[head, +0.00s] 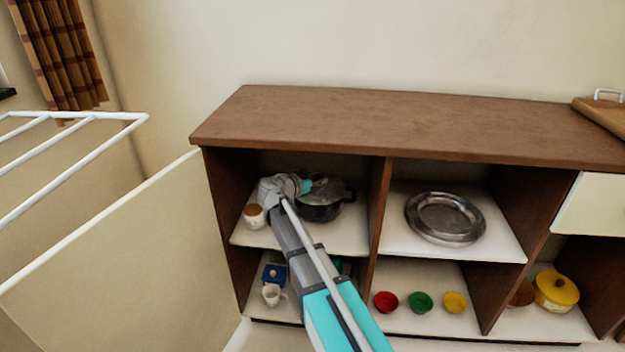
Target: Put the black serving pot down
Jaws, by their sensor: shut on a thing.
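The black serving pot (322,211) is in the upper left compartment of the wooden cabinet, at or just above the white shelf (347,240). I cannot tell whether its base touches the shelf. It looks roughly upright, with a dark handle at its right side. My gripper (308,186) reaches into this compartment from the front and is shut at the pot's upper left side. The fingertips are small in view, and my wrist and arm hide the pot's left part and some of the shelf.
A small white and brown jar (253,216) stands left of my wrist. A divider (379,215) bounds the compartment on the right. A silver platter (445,217) lies beyond it. Below are colored bowls (420,302), a white cup (271,294) and a yellow pot (555,293). An open door (120,250) stands left.

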